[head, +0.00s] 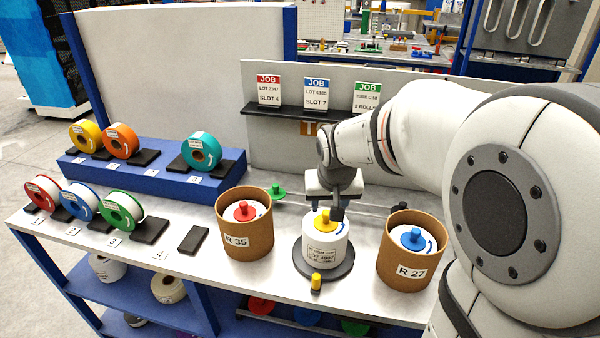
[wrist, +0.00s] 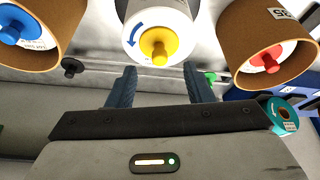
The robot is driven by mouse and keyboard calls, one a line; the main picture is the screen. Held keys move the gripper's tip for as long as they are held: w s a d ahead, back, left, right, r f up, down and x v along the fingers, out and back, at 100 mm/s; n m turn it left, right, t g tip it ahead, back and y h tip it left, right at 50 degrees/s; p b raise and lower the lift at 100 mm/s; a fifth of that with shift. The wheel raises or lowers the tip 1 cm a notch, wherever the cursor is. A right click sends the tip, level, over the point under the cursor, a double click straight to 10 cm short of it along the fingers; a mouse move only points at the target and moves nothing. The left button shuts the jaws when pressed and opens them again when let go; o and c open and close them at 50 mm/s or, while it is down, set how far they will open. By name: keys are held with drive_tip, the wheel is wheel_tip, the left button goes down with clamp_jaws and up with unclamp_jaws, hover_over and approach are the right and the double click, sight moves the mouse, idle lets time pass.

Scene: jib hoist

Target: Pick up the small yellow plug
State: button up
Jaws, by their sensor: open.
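A yellow plug (head: 323,221) with a flange and a knob sits in the top of a white roll (head: 326,251). The roll stands on a round dark base (head: 323,266) on the bench. In the wrist view the yellow plug (wrist: 158,46) is ahead of and between the finger lines. My gripper (head: 338,212) is just behind the plug in the head view, and its fingers partly overlap the roll's top. In the wrist view my gripper (wrist: 158,84) is open and empty. A smaller yellow knob (head: 316,283) stands at the front of the base.
Brown tubs with a red plug (head: 243,211) and a blue plug (head: 411,238) flank the roll closely. A green plug (head: 277,191) lies behind. Coloured reels stand left near a blue step (head: 150,172). A grey panel (head: 262,150) stands behind.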

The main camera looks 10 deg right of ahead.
sight(326, 211)
drive_tip(key=shift+w+a, duration=0.1)
drive_tip(key=shift+w, duration=0.75)
drive_tip(key=p+x, duration=0.2)
drive_tip(key=x, duration=0.5)
drive_tip(key=shift+d+f, duration=0.2)
clamp_jaws()
